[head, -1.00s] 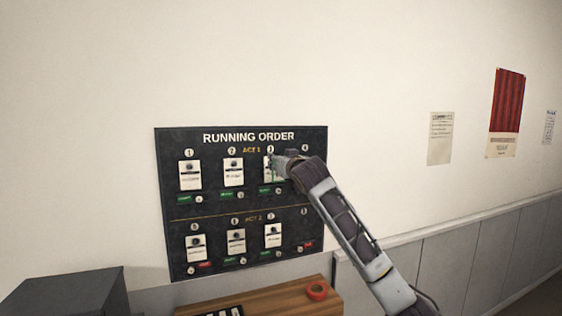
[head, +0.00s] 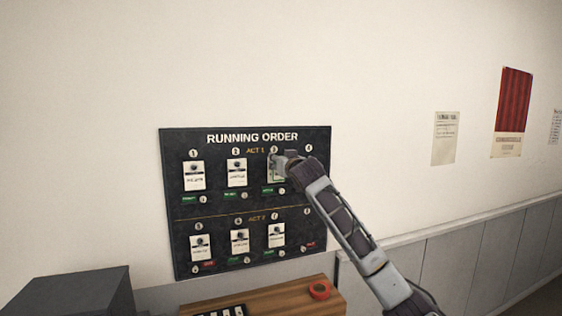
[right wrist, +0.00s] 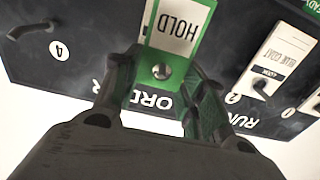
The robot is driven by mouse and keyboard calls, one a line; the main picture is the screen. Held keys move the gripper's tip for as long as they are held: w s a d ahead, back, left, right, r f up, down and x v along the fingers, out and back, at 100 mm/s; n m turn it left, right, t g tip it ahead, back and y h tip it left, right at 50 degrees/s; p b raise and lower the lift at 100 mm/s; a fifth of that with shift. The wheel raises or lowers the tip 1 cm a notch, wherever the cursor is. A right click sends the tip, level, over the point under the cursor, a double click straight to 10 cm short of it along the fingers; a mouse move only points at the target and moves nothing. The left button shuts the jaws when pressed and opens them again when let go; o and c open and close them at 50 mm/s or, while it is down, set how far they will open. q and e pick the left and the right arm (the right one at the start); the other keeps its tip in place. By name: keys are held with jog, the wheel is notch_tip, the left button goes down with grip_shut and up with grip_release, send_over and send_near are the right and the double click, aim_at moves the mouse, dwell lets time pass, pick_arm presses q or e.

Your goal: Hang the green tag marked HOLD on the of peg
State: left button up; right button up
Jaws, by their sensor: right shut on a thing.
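The green tag marked HOLD (right wrist: 180,30) has a white face with black letters, upside down in the right wrist view. My right gripper (right wrist: 163,85) is shut on it near its holed end. In the head view my right gripper (head: 285,161) is in front of the board's upper row, around number 3, hiding much of that place. The running order board (head: 251,214) has numbered places in two rows. A bare dark peg (right wrist: 32,29) beside number 4 shows in the right wrist view. My left gripper is out of view.
White cards hang at several places, such as card 1 (head: 194,175) and card 2 (head: 237,172). Below the board is a wooden surface (head: 270,298) with a red ring (head: 319,290). A dark box (head: 70,294) stands at lower left. Posters (head: 512,112) hang at right.

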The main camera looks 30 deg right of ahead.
jog(key=shift+w+d+f+p, duration=0.2)
jog(key=shift+w+p, duration=0.1)
jog(key=shift+w, duration=0.3)
jog(key=shift+w+f, duration=0.1)
jog(key=shift+w, duration=0.05)
dwell(0.4)
jog(key=o, duration=0.8)
jog(key=shift+s, duration=0.2)
jog(key=shift+v, duration=5.8)
